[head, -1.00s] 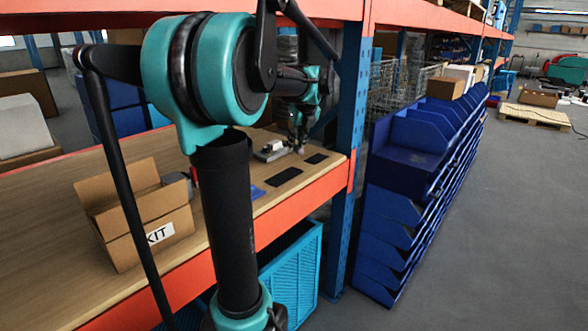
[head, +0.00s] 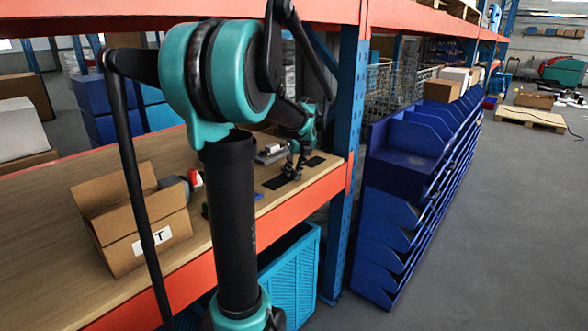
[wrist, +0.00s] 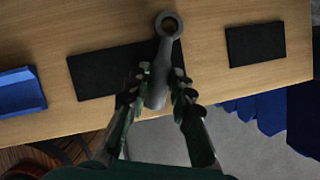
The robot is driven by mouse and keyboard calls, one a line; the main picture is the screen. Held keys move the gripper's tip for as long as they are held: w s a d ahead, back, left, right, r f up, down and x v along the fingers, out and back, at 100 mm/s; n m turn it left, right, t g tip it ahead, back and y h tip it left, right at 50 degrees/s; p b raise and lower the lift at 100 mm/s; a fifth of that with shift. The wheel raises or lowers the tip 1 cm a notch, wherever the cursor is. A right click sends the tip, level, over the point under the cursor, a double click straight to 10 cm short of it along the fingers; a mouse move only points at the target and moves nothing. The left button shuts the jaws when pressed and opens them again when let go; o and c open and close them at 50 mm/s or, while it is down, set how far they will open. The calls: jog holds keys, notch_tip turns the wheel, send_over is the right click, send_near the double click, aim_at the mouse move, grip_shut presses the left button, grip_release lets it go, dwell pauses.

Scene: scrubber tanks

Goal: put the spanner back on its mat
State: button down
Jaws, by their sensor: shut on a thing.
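The grey spanner (wrist: 169,35) is in my gripper (wrist: 158,98), ring end pointing away at the top of the wrist view. The fingers are shut on its shaft from both sides. The spanner lies over the right end of a long black mat (wrist: 95,74); I cannot tell whether it touches. A smaller black mat (wrist: 255,44) lies to the right, bare. In the head view my gripper (head: 291,174) is low over the shelf's front part, by the long mat (head: 272,184), with the smaller mat (head: 316,161) beyond it. The spanner is too small to make out there.
The wooden shelf (head: 60,195) has an orange front edge close to the mats. A blue tray (wrist: 18,92) lies left of the long mat. An open cardboard box (head: 115,240) stands further left. A blue upright (head: 345,150) and blue bins (head: 400,165) stand to the right.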

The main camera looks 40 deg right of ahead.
jog(key=c, duration=1.3)
grip_release()
jog(key=v, duration=1.2)
jog(key=shift+r, duration=0.1)
